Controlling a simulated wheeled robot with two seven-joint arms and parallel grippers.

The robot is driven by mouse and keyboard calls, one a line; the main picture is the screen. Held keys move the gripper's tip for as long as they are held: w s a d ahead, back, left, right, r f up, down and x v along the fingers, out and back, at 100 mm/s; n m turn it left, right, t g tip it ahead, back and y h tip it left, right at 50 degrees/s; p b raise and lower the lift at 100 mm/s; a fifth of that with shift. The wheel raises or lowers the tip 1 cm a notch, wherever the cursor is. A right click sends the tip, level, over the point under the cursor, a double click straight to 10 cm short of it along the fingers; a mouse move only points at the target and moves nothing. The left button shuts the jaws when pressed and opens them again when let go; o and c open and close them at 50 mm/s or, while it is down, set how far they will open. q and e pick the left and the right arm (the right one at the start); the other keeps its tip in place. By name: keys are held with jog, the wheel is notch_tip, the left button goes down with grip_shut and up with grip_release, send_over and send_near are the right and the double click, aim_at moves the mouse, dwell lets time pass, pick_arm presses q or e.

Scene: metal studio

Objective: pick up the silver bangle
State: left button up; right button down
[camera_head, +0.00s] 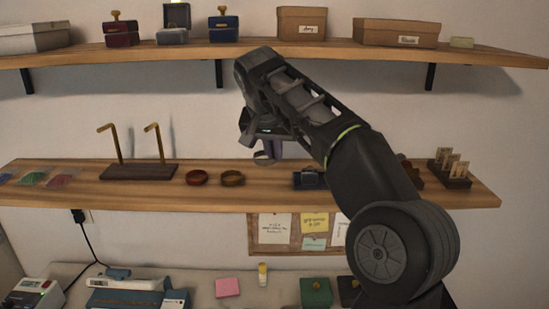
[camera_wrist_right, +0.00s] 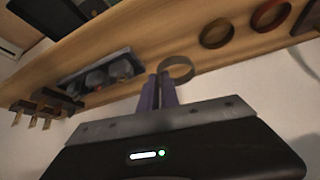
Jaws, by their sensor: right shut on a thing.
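The silver bangle (camera_head: 262,158) is a thin grey ring at the tips of my right gripper (camera_head: 272,151), above or at the middle shelf. In the right wrist view the bangle (camera_wrist_right: 188,68) stands out from between the two purple fingers of my right gripper (camera_wrist_right: 160,92), which are close together and shut on one side of it. I cannot tell whether the bangle touches the shelf. My left gripper is not in view.
On the middle shelf (camera_head: 350,199), a red bangle (camera_head: 197,178) and a gold bangle (camera_head: 232,178) lie left of my gripper. A stand with two brass hooks (camera_head: 140,172) is further left. A dark tray (camera_head: 309,180) sits right, partly behind my arm. The upper shelf (camera_head: 150,53) runs overhead.

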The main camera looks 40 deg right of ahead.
jog(key=s+a+p, duration=0.2)
jog(key=s+a, duration=0.9)
jog(key=s, duration=0.2)
jog(key=shift+s, duration=0.1)
dwell(1.4)
jog(key=w+a+f+n+t+y+b, duration=0.15)
jog(key=w+a+f+n, duration=0.25)
jog(key=w+f, duration=0.9)
jog(key=w+a+f+n+y+b, duration=0.1)
jog(key=w+a+f+n+y, duration=0.1)
jog(key=a+f, duration=0.4)
jog(key=w+a+f+n+y+b, duration=0.1)
jog(key=w+a+f+n, duration=0.2)
jog(key=f, duration=0.8)
jog(key=a+n+t, duration=0.1)
jog(key=a, duration=0.1)
jog(key=shift+a+y+b, duration=0.35)
jog(key=shift+a+b, duration=0.05)
jog(key=shift+r, duration=0.1)
